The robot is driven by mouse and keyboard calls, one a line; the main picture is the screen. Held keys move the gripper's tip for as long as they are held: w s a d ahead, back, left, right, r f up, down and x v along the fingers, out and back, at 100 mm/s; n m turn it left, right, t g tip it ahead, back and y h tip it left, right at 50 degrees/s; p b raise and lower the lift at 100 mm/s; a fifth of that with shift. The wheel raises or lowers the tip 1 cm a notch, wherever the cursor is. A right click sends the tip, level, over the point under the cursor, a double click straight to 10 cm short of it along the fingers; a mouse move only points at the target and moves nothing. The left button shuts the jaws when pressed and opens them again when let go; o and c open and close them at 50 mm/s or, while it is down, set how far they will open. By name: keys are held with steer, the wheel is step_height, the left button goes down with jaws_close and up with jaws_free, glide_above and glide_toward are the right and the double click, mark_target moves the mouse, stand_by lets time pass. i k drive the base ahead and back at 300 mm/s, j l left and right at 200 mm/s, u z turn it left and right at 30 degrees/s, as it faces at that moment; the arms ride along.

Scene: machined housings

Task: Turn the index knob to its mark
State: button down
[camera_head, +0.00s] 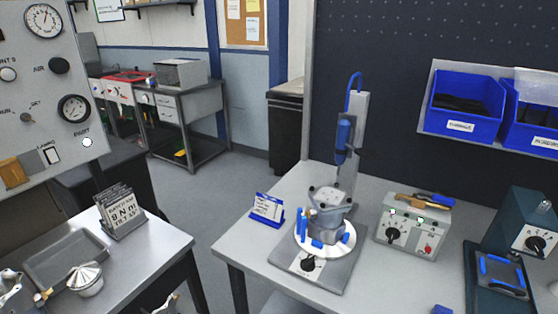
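A black knob (308,264) with a pale label around it sits on the front of a grey base plate (332,282) on the right-hand bench. It looks like the index knob, but its lettering and mark are too small to read. Behind it on the plate is a round white disc (344,246) with blue clamps. A grey metal housing (328,208) stands on the disc, below a blue-handled column (346,140).
A grey control box (410,245) with a black knob and tools on top stands to the right. A blue card holder (267,210) stands left of the plate. A dark green machine (525,225) is at far right. A floor gap separates the two benches.

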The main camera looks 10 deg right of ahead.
mark_target(308, 264)
steer(key=j+z, duration=0.2)
steer(key=j, duration=0.25)
steer(key=k+l+u, duration=0.1)
steer(key=k, duration=0.4)
steer(key=k+l+u, duration=0.1)
steer(key=k, duration=0.45)
steer(key=i, duration=0.5)
